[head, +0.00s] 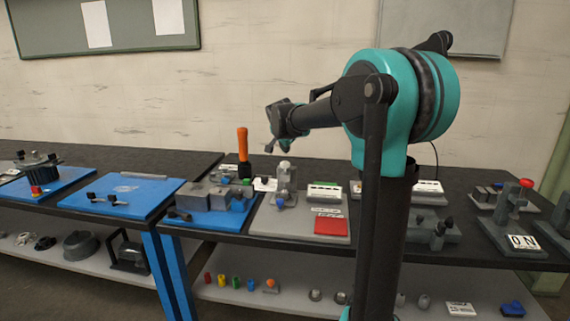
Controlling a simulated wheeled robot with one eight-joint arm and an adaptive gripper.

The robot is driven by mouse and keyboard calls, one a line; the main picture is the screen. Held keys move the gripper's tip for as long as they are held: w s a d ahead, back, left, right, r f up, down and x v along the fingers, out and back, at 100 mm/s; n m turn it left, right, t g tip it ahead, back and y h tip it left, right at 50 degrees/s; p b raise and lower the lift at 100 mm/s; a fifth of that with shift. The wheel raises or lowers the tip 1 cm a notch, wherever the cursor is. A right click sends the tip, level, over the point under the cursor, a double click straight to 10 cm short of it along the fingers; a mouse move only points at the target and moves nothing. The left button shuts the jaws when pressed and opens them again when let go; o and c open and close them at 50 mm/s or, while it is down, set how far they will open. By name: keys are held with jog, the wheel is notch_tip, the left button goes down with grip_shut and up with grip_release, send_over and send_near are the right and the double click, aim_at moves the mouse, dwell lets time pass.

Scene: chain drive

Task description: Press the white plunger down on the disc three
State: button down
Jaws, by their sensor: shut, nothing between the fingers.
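My gripper (269,148) is at the end of my arm, raised above the back of the bench and pointing down to the left. It is small and dark here, and looks shut and empty. A small grey press-like stand (287,188) with a pale knob (285,165) on top stands on a grey plate (268,219), below and a little right of the gripper. The knob may be the white plunger; I cannot tell for sure. A blue part (281,202) shows low on the stand. I cannot make out a disc marked three. The gripper is apart from the stand.
An orange-handled tool (243,147) stands upright close left of the gripper. Grey blocks sit on a blue plate (240,217) to the left. A red square (331,226) and white labels lie right of the stand. A red-knobbed device (525,184) stands far right.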

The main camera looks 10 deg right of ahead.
aim_at(284, 163)
jog(key=shift+f, duration=1)
jog(key=shift+f, duration=0.2)
dwell(0.6)
jog(key=shift+f, duration=0.2)
jog(key=shift+f, duration=1.85)
dwell(1.8)
jog(key=shift+s+f, duration=0.15)
jog(key=shift+f, duration=0.3)
dwell(0.7)
jog(key=shift+a, duration=0.1)
jog(key=shift+r, duration=0.4)
jog(key=shift+w+r, duration=0.2)
jog(key=shift+r, duration=2.05)
